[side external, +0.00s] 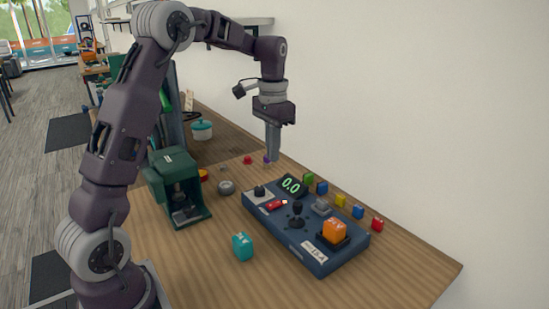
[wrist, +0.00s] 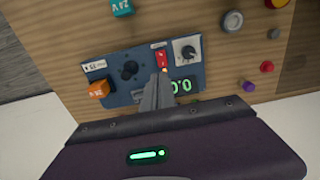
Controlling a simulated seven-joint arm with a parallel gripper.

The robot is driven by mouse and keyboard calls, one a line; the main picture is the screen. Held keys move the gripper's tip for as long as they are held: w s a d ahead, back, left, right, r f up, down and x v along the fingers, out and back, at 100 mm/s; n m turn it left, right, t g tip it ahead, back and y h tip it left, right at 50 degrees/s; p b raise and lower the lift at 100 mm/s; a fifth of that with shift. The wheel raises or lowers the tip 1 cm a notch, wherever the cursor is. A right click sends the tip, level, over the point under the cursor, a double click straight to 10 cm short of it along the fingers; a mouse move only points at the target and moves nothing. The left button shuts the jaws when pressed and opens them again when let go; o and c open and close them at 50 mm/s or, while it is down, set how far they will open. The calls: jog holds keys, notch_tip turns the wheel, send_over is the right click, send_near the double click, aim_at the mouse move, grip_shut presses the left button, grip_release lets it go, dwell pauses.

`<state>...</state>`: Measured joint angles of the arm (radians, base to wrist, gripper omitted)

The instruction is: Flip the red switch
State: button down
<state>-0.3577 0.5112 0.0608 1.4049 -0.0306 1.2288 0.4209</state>
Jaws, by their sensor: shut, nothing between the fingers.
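The red switch (side external: 276,204) sits on the dark blue control panel (side external: 318,262), between a knob and a joystick. It also shows in the wrist view as a red rocker (wrist: 161,58), just beyond my fingertips. My gripper (side external: 272,158) is shut and empty, pointing down above the far end of the panel, clear of it in the side view. The display reads 0.0.
Several coloured cubes line the wall side. A teal cube (side external: 242,246) and a green machine (side external: 178,185) stand on the left.

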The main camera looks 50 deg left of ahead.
aim_at(271, 206)
jog(key=f, duration=1.4)
jog(key=shift+s, duration=0.3)
